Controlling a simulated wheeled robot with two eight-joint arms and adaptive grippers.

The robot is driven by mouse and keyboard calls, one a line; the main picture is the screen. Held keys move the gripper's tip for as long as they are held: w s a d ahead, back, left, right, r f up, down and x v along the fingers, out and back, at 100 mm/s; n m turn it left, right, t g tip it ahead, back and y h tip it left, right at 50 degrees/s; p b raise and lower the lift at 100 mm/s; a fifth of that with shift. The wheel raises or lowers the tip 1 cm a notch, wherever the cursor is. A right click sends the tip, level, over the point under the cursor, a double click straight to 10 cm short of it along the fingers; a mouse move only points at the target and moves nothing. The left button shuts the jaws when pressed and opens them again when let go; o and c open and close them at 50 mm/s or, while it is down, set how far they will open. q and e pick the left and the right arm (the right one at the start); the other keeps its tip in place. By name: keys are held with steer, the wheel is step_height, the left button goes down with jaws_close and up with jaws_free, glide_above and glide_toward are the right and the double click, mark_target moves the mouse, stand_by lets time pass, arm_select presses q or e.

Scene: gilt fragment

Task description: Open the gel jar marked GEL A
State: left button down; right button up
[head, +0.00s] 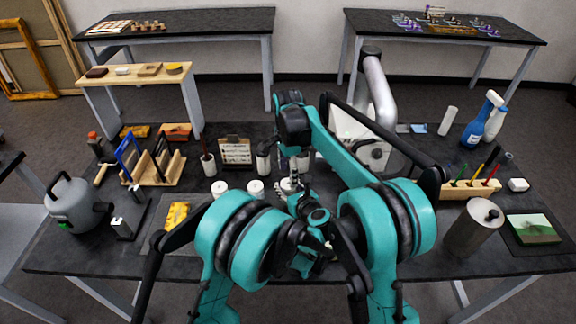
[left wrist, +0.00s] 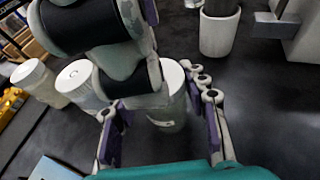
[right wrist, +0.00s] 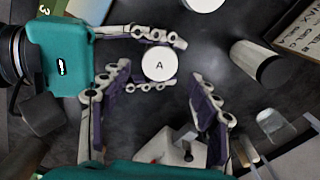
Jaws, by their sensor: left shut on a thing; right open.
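The gel jar is a white jar with a round lid marked A (right wrist: 158,64) in the right wrist view. It stands upright on the dark bench; its body shows in the left wrist view (left wrist: 170,118), and it is partly hidden in the head view (head: 289,186). My left gripper (left wrist: 160,105) is shut around the jar's body from the side, one finger on each side. My right gripper (right wrist: 160,78) is open above the jar, its fingers spread either side of the lid. The lid is on the jar.
Two more white jars (head: 219,187) (head: 256,189) stand left of it. A white cup (left wrist: 219,32) with a dark thing in it and a card stand (head: 236,152) are behind. A microscope-like grey arm (head: 375,90) rises behind right. A yellow gilt piece (head: 177,215) lies at front left.

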mark_target(288, 183)
steer(key=shift+f, duration=1.95)
steer(key=c, duration=1.2)
steer(key=shift+n, duration=1.7)
steer(key=o, duration=1.3)
steer(key=shift+c, duration=0.2)
